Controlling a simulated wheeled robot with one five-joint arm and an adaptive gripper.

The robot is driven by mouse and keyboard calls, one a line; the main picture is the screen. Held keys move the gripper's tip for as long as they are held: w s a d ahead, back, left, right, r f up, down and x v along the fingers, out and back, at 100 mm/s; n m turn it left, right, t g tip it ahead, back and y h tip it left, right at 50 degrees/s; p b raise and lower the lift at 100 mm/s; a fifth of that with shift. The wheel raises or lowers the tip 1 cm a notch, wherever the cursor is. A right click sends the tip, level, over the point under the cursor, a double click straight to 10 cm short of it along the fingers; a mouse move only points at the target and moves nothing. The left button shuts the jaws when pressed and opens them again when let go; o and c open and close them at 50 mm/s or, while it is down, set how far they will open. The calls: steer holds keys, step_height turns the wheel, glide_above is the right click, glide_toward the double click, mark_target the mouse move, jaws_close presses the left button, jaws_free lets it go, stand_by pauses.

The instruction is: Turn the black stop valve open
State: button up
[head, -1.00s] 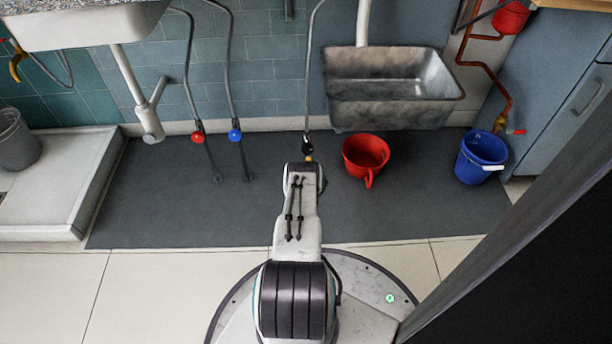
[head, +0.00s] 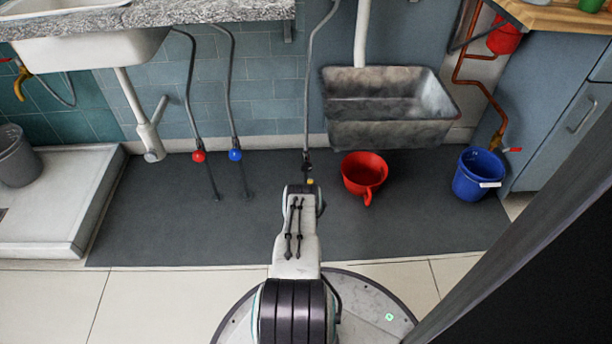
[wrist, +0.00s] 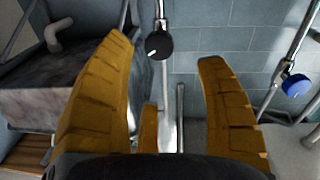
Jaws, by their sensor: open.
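The black stop valve (wrist: 159,46) shows in the wrist view as a round black knob with a pale mark at its lower left, on a grey vertical pipe. In the head view the black valve (head: 307,161) is a small dark shape on the pipe just beyond my arm's end. My gripper (wrist: 165,50) has its yellow fingers spread wide. The knob appears between the fingertips, nearer the left one, and looks to be beyond them, not touched. In the head view only a bit of yellow of my gripper (head: 310,181) shows; my arm hides the rest.
A blue valve (wrist: 296,85) is to the right in the wrist view; in the head view a red valve (head: 198,156) is left of the blue one. A metal trough (head: 390,107) hangs right of the black valve. A red pot (head: 363,171) and blue bucket (head: 479,174) stand below.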

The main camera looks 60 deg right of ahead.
mark_target(306, 170)
steer(key=w+d+m, duration=0.1)
steer(key=d+m, duration=0.2)
steer(key=w+d+m, duration=0.1)
steer(key=d+m, duration=0.1)
steer(key=shift+w+r, duration=0.2)
steer(key=shift+w, duration=0.1)
steer(key=shift+b+x, duration=1.35)
steer(key=shift+x, duration=1.05)
steer(key=shift+r, duration=0.15)
steer(key=shift+c, duration=0.3)
steer(key=c, duration=1.1)
